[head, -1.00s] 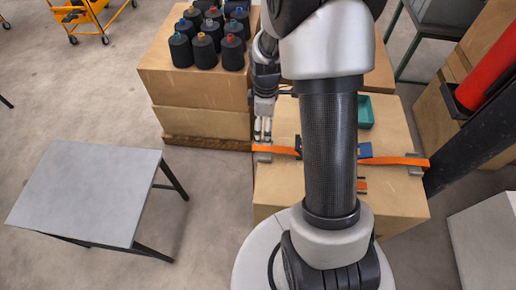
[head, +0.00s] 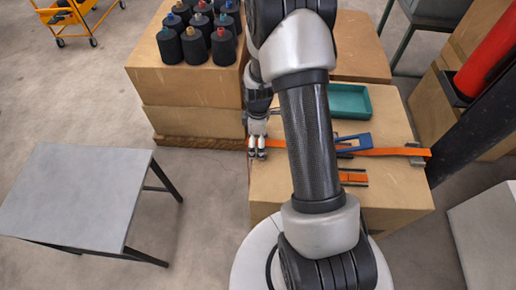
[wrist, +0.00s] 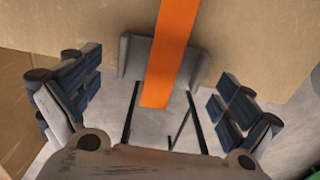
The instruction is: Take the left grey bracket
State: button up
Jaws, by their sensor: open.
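The left grey bracket (wrist: 134,56) shows in the wrist view, with the left end of the orange strap (wrist: 168,60) lying across its middle. My gripper (wrist: 160,74) is open, with one finger to each side of the bracket and no visible contact. In the head view my gripper (head: 257,154) is over the strap's left end at the box top's left edge and hides the left bracket. The right grey bracket (head: 415,152) sits under the strap's right end.
The cardboard box top (head: 395,195) also carries a teal tray (head: 366,111) and a blue part (head: 353,142) by the strap. Dark thread spools (head: 195,45) stand on boxes at the back left. A grey table (head: 80,195) stands at the left.

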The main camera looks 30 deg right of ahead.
jog(key=shift+c, duration=0.4)
jog(key=c, duration=1.1)
